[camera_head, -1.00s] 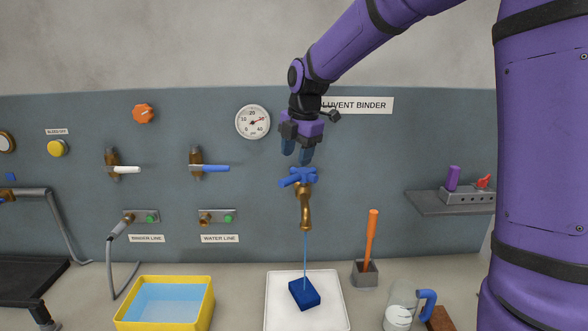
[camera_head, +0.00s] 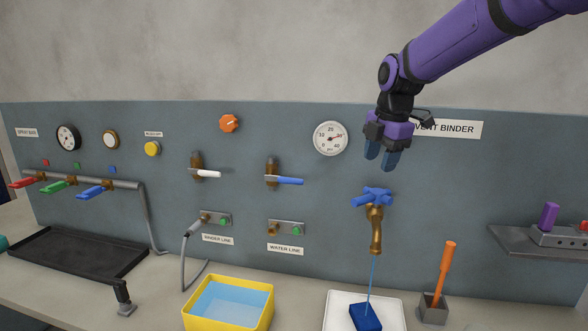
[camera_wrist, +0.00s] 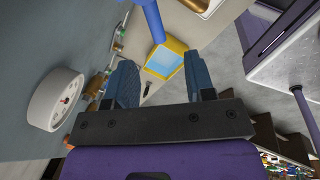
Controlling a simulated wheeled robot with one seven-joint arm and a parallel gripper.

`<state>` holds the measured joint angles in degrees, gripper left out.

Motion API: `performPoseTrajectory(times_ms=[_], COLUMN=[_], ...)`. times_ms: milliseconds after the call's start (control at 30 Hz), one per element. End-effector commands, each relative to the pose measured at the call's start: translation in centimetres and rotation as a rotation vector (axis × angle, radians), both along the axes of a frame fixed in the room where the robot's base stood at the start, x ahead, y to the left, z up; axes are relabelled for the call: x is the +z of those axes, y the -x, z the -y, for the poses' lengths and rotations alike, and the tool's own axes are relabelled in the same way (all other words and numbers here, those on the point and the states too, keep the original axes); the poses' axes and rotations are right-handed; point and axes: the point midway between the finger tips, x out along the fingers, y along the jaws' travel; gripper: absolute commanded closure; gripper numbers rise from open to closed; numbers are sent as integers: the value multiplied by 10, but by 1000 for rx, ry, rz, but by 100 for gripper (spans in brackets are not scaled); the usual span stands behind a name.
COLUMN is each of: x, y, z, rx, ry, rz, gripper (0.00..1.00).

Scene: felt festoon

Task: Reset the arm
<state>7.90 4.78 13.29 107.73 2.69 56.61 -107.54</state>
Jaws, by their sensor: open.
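My gripper (camera_head: 380,158) is open and empty. In the head view it hangs in front of the wall panel, above the blue tap handle (camera_head: 373,197) and apart from it. In the wrist view my gripper (camera_wrist: 160,85) shows two blue-grey fingers spread wide with nothing between them. The brass tap (camera_head: 375,228) below the handle lets a thin blue stream fall onto a blue block (camera_head: 366,316) in a white tray (camera_head: 336,299). The blue handle also shows at the top of the wrist view (camera_wrist: 153,18).
A round gauge (camera_head: 330,138) is on the panel left of my gripper. A yellow tub (camera_head: 229,317) of blue liquid and an orange-handled tool (camera_head: 447,268) in a holder stand on the bench. A grey shelf (camera_head: 510,240) juts out at right. Space above the panel is free.

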Motion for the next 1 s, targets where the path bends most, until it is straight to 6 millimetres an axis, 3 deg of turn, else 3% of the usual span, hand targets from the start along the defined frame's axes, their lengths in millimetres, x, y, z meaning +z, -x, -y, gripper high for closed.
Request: performPoseTrajectory(times_ms=[200, 433, 800, 1000], x=[24, 36, 22, 6], y=[63, 139, 254, 295], z=[8, 20, 40, 48], rx=[-350, -793, -1477, -1745], ry=[-35, -128, -381, -514], rz=[38, 84, 128, 119], gripper=[51, 51, 51, 51])
